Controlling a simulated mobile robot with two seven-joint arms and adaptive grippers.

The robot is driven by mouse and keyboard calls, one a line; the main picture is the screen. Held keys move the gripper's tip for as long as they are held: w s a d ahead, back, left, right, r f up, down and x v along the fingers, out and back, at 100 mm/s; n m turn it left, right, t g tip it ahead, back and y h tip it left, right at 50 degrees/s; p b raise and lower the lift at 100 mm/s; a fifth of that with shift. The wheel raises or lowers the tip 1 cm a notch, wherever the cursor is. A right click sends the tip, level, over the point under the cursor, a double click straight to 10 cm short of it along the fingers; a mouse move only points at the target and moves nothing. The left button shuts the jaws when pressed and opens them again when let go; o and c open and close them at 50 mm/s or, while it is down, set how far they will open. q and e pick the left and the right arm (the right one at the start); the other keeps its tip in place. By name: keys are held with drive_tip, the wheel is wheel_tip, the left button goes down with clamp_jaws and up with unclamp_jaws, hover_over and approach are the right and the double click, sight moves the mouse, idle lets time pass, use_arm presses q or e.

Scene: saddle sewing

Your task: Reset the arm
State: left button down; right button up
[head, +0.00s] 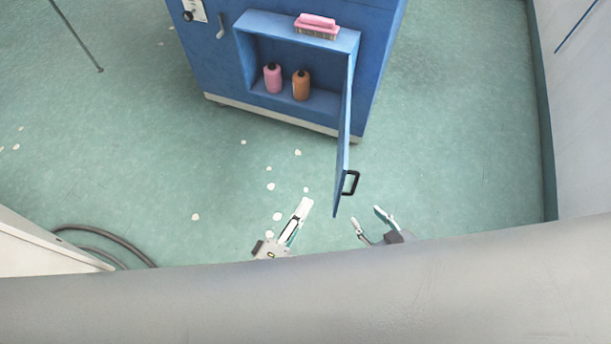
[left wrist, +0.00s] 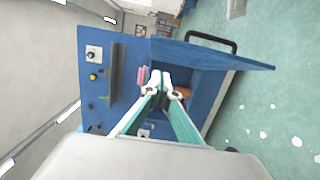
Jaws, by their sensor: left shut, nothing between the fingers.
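My left gripper (head: 304,207) is shut and empty, in the lower middle of the head view, left of the open cabinet door. It also shows in the left wrist view (left wrist: 160,76), fingers together, pointing toward the blue cabinet. My right gripper (head: 368,217) is open and empty, its fingertips apart, just right of the door's lower end. Both grippers are in front of the cabinet, apart from it. The rest of both arms is mostly hidden behind the grey surface along the bottom of the head view.
The blue cabinet (head: 210,62) has its door (head: 345,130) swung open toward me, with a black handle (head: 351,183). A pink bottle (head: 272,79) and an orange bottle (head: 301,87) stand inside. A pink brush (head: 317,24) lies on top. A hose (head: 115,238) lies at left.

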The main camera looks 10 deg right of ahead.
use_arm(q)
drive_tip(key=shift+a, duration=0.1)
drive_tip(key=s+a+f+m+g+y, duration=0.1)
drive_tip(key=a+f+m+g+y, duration=0.1)
drive_tip(key=a+m, duration=0.5)
drive_tip(key=s+a+f+m+g+y, duration=0.1)
drive_tip(key=a+f+m+y, duration=0.4)
drive_tip(key=a, duration=1.1)
drive_tip(key=f+m+g, duration=0.1)
drive_tip(key=m, duration=0.2)
drive_tip(key=shift+m, duration=0.3)
